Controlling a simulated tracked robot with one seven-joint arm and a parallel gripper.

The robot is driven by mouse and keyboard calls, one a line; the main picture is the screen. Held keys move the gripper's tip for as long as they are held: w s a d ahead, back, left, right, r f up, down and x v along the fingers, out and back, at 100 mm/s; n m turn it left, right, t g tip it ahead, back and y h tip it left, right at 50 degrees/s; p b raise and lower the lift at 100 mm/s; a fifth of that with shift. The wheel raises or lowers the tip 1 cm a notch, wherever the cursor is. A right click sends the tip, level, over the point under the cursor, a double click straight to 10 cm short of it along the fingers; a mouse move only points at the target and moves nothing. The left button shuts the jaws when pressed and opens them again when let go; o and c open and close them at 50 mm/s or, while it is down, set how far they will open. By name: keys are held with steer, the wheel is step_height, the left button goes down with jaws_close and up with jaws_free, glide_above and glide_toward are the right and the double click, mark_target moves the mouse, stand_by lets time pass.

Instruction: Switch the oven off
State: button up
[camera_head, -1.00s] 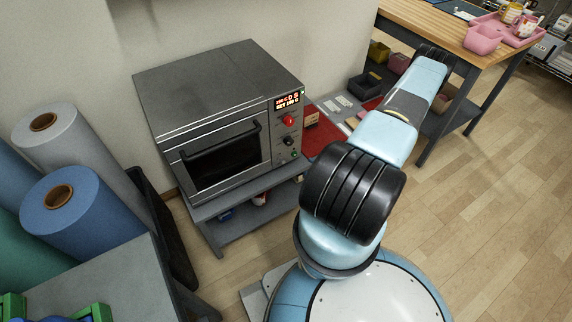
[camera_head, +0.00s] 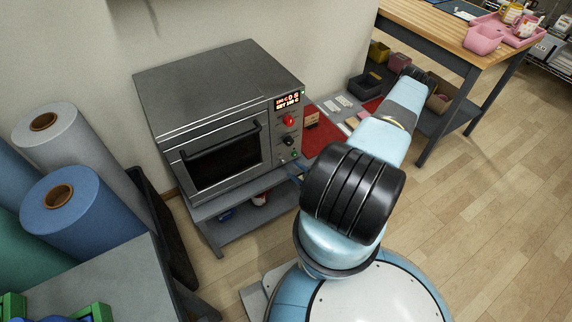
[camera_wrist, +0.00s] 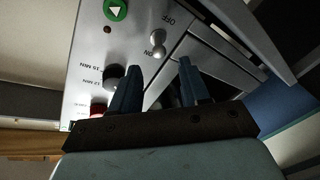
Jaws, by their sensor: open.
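The grey oven (camera_head: 218,120) stands against the wall, its door closed and its red display (camera_head: 287,101) lit. In the wrist view, its control panel (camera_wrist: 85,50) appears turned over. A small silver toggle switch (camera_wrist: 157,42) sits between the OFF and ON labels; I cannot tell clearly which way its lever leans. My gripper (camera_wrist: 160,62) is open and empty, with its two blue fingers pointing at the panel and the switch just beyond, between the fingertips. Contact is not clear. In the head view my arm hides most of the gripper.
A black timer knob (camera_wrist: 113,75), a red button (camera_wrist: 97,109) and a green arrow button (camera_wrist: 115,9) are near the fingers. The oven handle (camera_head: 222,141) crosses the door. A low stand (camera_head: 232,229) carries the oven. Blue and white rolls stand left; a wooden table (camera_head: 455,31) stands right.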

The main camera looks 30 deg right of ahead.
mark_target(284, 163)
steer(key=shift+x, duration=2.8)
jaws_close()
